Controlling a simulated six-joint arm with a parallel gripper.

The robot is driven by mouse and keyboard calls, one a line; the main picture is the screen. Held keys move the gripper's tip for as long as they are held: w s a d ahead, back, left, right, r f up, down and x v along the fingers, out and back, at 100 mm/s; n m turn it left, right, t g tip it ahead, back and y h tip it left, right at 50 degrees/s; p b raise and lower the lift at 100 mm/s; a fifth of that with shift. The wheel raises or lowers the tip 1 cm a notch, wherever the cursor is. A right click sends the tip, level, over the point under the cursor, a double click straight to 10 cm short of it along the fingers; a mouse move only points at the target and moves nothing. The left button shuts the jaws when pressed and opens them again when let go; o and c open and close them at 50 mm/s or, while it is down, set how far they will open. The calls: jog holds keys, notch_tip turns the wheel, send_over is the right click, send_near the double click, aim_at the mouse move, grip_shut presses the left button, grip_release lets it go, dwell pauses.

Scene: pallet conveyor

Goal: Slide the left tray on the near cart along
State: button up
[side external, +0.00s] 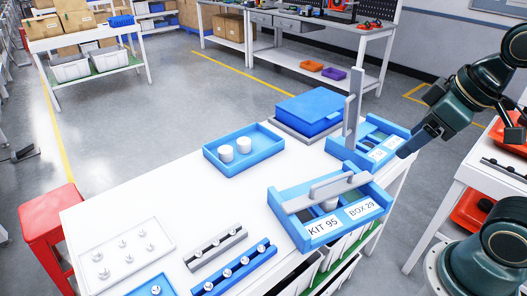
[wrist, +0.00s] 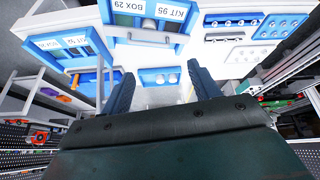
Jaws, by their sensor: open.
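A blue tray with a grey handle, labelled KIT 95 and BOX 29 (side external: 373,213), sits at the white cart's (side external: 130,197) right front edge. It also shows upside down in the wrist view (wrist: 180,39). A second blue tray with a tall grey handle and white labels (side external: 345,153) sits behind it. An open blue tray (side external: 265,153) holding two white cylinders lies left of these. My gripper (side external: 410,150) is open and empty, in the air near the second tray's right end. In the wrist view its fingers (wrist: 160,78) are spread apart. Which tray is the left one is unclear.
A blue lidded box (side external: 308,106) stands at the cart's back edge. Grey and blue bars with pegs (side external: 215,248) and a white peg plate (side external: 122,250) lie at the front left. A red stool (side external: 48,222) stands left. The cart's middle is clear.

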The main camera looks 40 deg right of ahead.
aim_at(317, 196)
jog(key=w+d+f+n+g+y, duration=0.2)
jog(key=w+d+f+n+y, duration=0.1)
jog(key=w+f+n, duration=1)
jog(key=shift+w+d+f+n+y, duration=0.3)
jog(key=shift+d+n+y, duration=0.1)
jog(key=shift+d, duration=0.2)
jog(key=shift+f, duration=0.15)
jog(key=shift+x, duration=6.75)
jog(key=shift+a, duration=0.1)
grip_shut()
